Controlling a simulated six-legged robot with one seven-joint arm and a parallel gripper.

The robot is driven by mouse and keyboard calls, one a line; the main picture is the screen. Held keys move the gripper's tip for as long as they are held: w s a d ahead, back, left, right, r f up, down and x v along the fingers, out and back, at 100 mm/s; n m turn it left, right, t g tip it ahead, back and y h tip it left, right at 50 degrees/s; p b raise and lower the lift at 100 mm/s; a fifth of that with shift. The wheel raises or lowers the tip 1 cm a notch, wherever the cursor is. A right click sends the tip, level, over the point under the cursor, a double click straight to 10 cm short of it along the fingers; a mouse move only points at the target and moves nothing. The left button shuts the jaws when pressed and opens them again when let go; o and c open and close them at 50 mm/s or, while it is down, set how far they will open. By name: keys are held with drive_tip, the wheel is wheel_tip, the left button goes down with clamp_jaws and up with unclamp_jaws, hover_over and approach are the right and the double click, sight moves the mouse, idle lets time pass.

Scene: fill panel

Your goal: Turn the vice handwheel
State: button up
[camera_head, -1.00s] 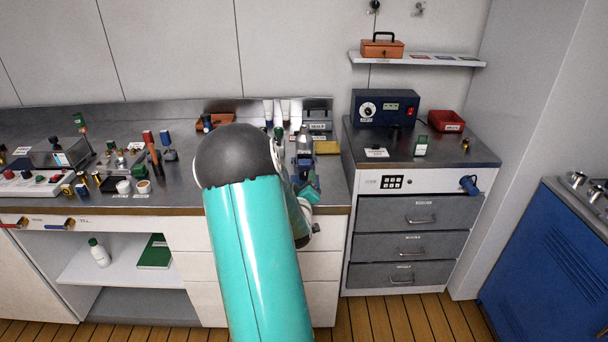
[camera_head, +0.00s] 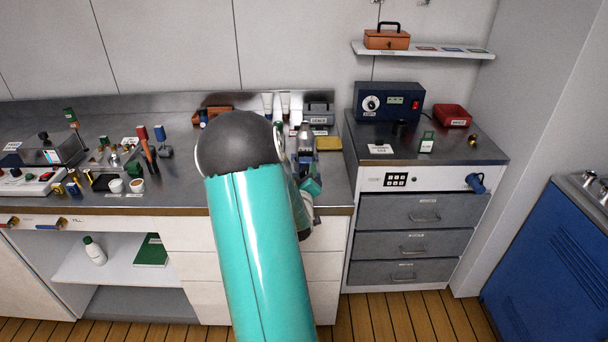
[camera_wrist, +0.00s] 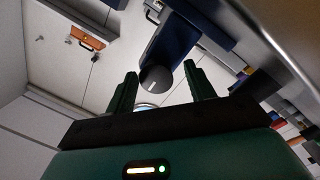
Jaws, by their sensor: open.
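A blue vice (camera_wrist: 176,38) shows in the wrist view, with a dark round handwheel (camera_wrist: 154,80) bearing a small white mark at its near end. My gripper (camera_wrist: 160,71) is open, with one dark green finger on each side of the handwheel in the picture. I cannot tell whether the fingers touch it or how deep they reach around it. In the head view, the vice (camera_head: 304,160) is partly visible at the bench front, just right of my arm. My arm hides most of the gripper and the handwheel there.
The steel bench (camera_head: 190,185) holds several small tools and parts left of my arm. A drawer cabinet (camera_head: 420,215) with a blue power unit (camera_head: 388,102) and a red bin (camera_head: 452,116) stands to the right. A blue cabinet (camera_head: 555,255) is at far right.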

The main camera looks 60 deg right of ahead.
drive_tip(key=shift+s+a+r, duration=0.2)
drive_tip(key=shift+s+r, duration=0.05)
drive_tip(key=shift+s, duration=0.05)
drive_tip(key=shift+w+f, duration=0.15)
drive_tip(key=shift+w, duration=0.05)
drive_tip(key=shift+c, duration=0.6)
drive_tip(key=shift+s, duration=0.1)
drive_tip(key=c, duration=0.8)
drive_tip(key=shift+c, duration=0.2)
